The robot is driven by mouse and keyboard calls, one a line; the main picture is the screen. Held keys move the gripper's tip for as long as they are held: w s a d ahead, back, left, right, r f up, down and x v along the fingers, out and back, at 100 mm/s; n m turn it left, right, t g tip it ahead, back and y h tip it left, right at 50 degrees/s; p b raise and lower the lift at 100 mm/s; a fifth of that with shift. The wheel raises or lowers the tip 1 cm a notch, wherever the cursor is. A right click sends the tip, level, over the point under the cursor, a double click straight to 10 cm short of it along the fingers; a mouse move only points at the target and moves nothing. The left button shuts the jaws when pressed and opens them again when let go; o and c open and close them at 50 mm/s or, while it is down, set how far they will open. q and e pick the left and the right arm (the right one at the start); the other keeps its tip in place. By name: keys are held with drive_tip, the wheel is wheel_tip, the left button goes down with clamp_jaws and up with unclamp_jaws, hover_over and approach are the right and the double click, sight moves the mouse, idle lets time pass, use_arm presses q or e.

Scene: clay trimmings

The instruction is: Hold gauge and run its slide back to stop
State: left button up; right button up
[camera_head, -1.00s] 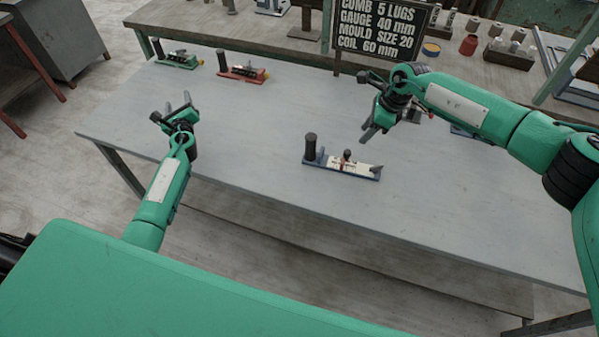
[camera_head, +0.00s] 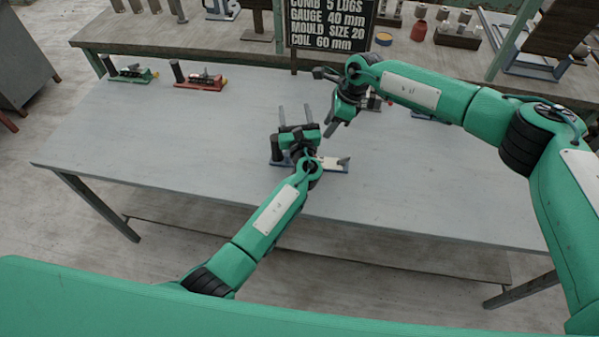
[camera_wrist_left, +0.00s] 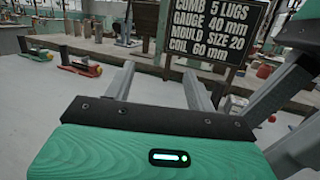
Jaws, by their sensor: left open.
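The gauge on the bench has a blue base, a dark upright post (camera_head: 277,148) at its left end and a pale right end (camera_head: 335,163). My left gripper (camera_head: 295,108) is open and empty, reaching across the gauge and hiding its middle, including most of the slide. I cannot tell its height above the gauge. Its two spread fingers also show in the left wrist view (camera_wrist_left: 160,85), with nothing between them. My right gripper (camera_head: 331,120) hangs just right of the left one, pointing down-left, its fingers apart and empty; part of it shows in the wrist view.
A green gauge (camera_head: 133,74) and a red gauge (camera_head: 201,80) stand at the bench's back left. A lettered board (camera_head: 330,25) stands behind the grippers. Small items lie behind my right gripper, partly hidden. The left and front right of the grey bench (camera_head: 130,130) are clear.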

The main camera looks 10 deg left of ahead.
sight(275, 141)
use_arm(q)
drive_tip(key=s+d+f+n+g+y, duration=0.1)
drive_tip(key=s+f, duration=0.2)
drive_tip(key=s, duration=0.1)
drive_tip(key=s+d+f+n+g+y, duration=0.1)
drive_tip(key=s+f+n+g+y, duration=0.1)
drive_tip(key=s, duration=0.3)
drive_tip(key=s+d+f+n+g+y, duration=0.1)
drive_tip(key=s+f+g+y, duration=0.1)
drive_tip(key=s+f, duration=0.1)
drive_tip(key=shift+s+f+n, duration=0.3)
drive_tip(key=shift+s, duration=0.55)
drive_tip(key=shift+s+f+y, duration=0.1)
drive_tip(key=shift+y, duration=0.2)
drive_tip(key=x, duration=1.3)
drive_tip(key=shift+w+a+f, duration=0.1)
drive_tip(key=shift+w+a, duration=0.1)
drive_tip(key=shift+w, duration=0.1)
drive_tip(key=shift+c, duration=0.5)
